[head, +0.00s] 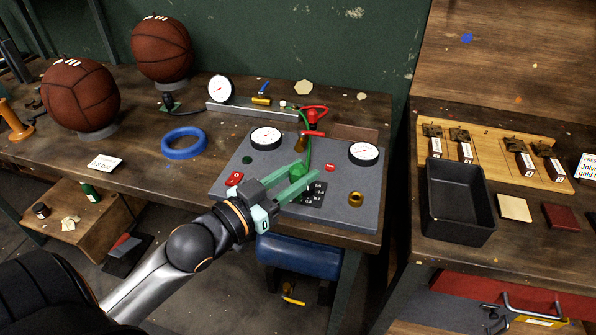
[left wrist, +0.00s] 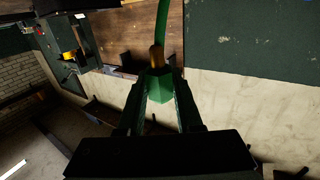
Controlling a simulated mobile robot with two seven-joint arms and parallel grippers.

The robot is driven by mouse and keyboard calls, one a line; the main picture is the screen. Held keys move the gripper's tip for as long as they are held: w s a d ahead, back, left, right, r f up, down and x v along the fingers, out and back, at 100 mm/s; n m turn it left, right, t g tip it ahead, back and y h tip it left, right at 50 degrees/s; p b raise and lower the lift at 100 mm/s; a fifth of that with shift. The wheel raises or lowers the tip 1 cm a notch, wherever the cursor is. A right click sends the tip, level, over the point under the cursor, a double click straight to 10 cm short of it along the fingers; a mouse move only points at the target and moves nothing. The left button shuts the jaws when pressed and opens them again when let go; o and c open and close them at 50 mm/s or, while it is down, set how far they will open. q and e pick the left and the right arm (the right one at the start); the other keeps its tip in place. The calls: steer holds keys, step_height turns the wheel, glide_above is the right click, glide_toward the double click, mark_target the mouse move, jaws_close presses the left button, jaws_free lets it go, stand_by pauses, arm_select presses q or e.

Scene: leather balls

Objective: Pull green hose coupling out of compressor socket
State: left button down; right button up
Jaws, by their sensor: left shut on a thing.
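The green hose coupling (head: 298,169) is over the grey compressor panel (head: 228,186), between the fingers of my left gripper (head: 309,173). My left gripper is shut on it. In the left wrist view the green coupling (left wrist: 160,90) sits between the fingertips, with a brass end and the green hose (left wrist: 162,22) beyond it. The hose (head: 309,138) runs up toward a red fitting (head: 313,116). A brass ring socket (head: 356,199) on the right of the panel looks empty. I cannot tell whether the coupling touches the panel. My right gripper is not in view.
Two gauges (head: 265,138) (head: 364,152) and a red switch (head: 235,178) are on the panel. A blue ring (head: 184,143) and basketballs (head: 80,92) lie to the left. A black tray (head: 459,193) stands on the right bench. A blue tank (head: 300,256) is below.

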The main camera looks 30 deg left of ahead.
arm_select(q)
steer(key=shift+f+b, duration=1.25)
steer(key=shift+f, duration=0.95)
